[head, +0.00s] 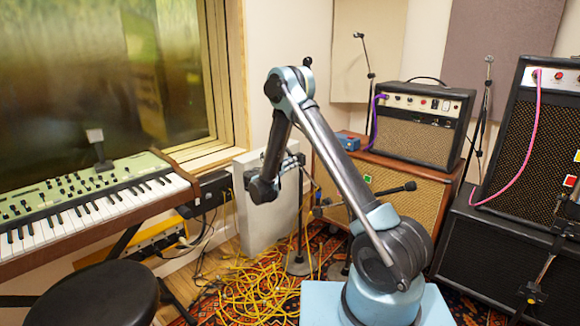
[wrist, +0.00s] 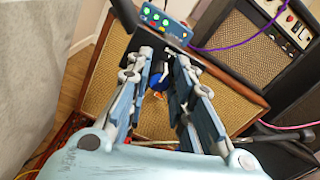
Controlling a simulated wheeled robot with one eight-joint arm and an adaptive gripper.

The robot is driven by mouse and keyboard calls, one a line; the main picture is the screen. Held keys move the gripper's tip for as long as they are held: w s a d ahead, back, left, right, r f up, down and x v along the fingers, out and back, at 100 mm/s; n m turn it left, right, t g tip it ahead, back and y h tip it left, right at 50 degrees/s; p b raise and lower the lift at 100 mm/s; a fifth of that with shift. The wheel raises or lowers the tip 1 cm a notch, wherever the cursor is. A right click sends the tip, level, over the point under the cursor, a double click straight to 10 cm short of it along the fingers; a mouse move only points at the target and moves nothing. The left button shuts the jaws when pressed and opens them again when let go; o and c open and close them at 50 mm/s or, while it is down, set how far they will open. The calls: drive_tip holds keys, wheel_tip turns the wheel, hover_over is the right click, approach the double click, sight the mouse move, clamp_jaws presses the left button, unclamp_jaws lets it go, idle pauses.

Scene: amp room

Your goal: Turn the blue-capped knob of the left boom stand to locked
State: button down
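In the head view my gripper (head: 298,162) is beside the upper part of a dark boom stand (head: 300,240), whose round base is on the rug. A boom with a dark microphone (head: 408,187) reaches right from that area. In the wrist view the two fingers of my gripper (wrist: 165,58) are spread apart. A small blue cap (wrist: 156,78) with an orange bit below it shows in the gap between them. I cannot tell whether the fingers touch it or how far it is turned. In the head view my gripper hides the knob area.
A wooden speaker cabinet (head: 385,186) stands close behind, with an amplifier (head: 421,120) and blue box (head: 347,140) on top. A grey panel (head: 262,215) is at left. Yellow cables (head: 255,290) cover the floor. A keyboard (head: 90,205) and black stool (head: 95,295) stand left.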

drive_tip(key=shift+m, duration=0.3)
drive_tip(key=m, duration=1.7)
drive_tip(key=shift+s+f, duration=0.15)
drive_tip(key=shift+f, duration=0.05)
drive_tip(key=shift+d+m, duration=0.1)
drive_tip(key=shift+m, duration=0.3)
drive_tip(key=c, duration=1.4)
unclamp_jaws()
drive_tip(key=v, duration=1.2)
drive_tip(key=shift+f, duration=0.2)
